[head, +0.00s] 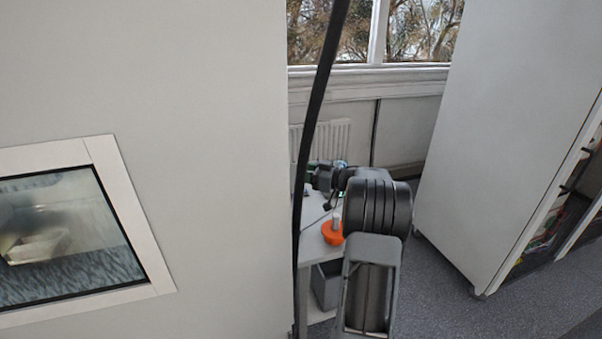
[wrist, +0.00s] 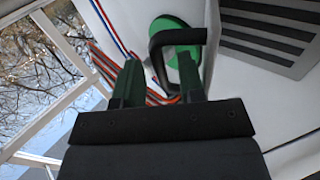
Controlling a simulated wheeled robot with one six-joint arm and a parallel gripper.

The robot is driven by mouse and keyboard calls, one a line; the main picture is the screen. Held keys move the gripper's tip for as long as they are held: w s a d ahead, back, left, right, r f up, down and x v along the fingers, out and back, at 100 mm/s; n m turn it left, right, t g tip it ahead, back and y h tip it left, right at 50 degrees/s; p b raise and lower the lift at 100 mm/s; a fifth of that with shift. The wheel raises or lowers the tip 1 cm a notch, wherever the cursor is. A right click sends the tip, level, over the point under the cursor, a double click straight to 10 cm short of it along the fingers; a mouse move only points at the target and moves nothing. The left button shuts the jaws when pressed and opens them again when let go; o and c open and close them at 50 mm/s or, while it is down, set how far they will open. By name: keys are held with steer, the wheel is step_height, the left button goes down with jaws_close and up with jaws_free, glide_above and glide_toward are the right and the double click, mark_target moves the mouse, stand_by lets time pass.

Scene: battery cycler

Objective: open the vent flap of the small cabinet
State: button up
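In the wrist view, my gripper (wrist: 160,66) has its two green fingers spread apart. A black, bent handle (wrist: 178,37) is at the fingertips. One leg of it shows in the gap between the fingers, and its bar passes over the right finger's side. I cannot tell whether the fingers touch it. A grey panel with dark slats (wrist: 268,28), which looks like the vent flap, lies to the right of the handle on a white surface. How the handle joins the panel is unclear. In the head view, my gripper is small and partly hidden near the large cabinet's edge.
A green disc (wrist: 168,28) and coloured cables (wrist: 104,62) lie behind the fingers. In the head view, a large pale cabinet (head: 215,150) fills the left and another cabinet (head: 500,130) stands right. An orange object (head: 332,232) sits on a white surface beside my arm.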

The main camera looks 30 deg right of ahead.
steer(key=b+v, duration=0.3)
steer(key=v, duration=0.9)
steer(key=shift+s, duration=0.15)
